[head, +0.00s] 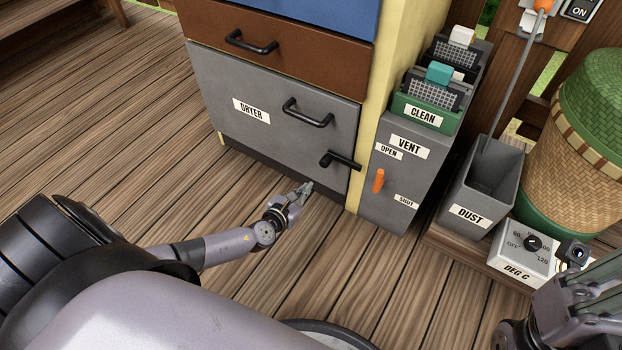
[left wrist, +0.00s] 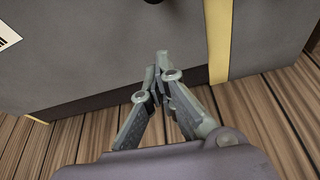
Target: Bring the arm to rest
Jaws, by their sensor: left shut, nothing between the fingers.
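My left gripper (head: 305,188) is low in front of the grey dryer drawer (head: 229,130), near its bottom edge and over the wooden floor. It is shut and empty; in the left wrist view its fingertips (left wrist: 163,62) meet in front of the grey drawer front (left wrist: 110,50). The drawer is closed, with a black bar handle (head: 307,113) and a black lever (head: 340,160) above the gripper. My right gripper (head: 588,262) is partly in view at the lower right edge; its fingers are cut off.
A grey vent box (head: 395,170) with an orange lever (head: 378,181) stands right of the drawer. A dust bin (head: 480,190), a dial box (head: 522,248) and a woven basket (head: 570,150) stand further right. Open wooden floor (head: 110,130) lies to the left.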

